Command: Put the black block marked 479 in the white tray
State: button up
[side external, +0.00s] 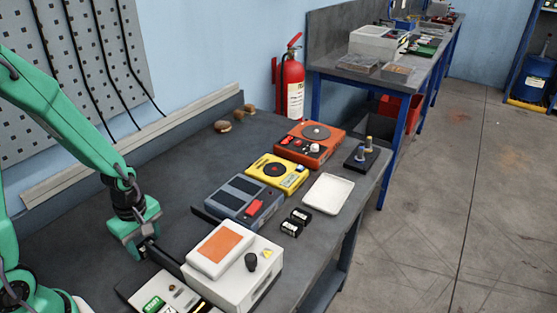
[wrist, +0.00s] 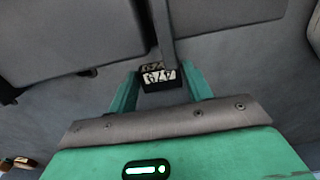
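In the wrist view, a black block (wrist: 158,84) with white label faces sits between the fingertips of my gripper (wrist: 160,76). One label seems to read 479, though the print is small and turned. The block fills the gap between the green fingers, which appear shut on it. In the side external view my gripper (side external: 146,234) is at the left, above the bench behind the white box, with a small dark piece at its fingers. The white tray (side external: 328,194) lies flat and empty near the bench's front edge, well to the right of my gripper.
Two black blocks with pale labels (side external: 296,222) lie left of the tray. A white box with an orange panel (side external: 228,266), a grey unit (side external: 244,200), a yellow unit (side external: 277,173) and an orange unit (side external: 310,146) stand along the bench. A post stand (side external: 362,157) is beyond the tray.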

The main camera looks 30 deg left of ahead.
jog(key=shift+o, duration=1.4)
jog(key=shift+r, duration=0.15)
notch_tip(320, 180, up, 12)
dwell(0.4)
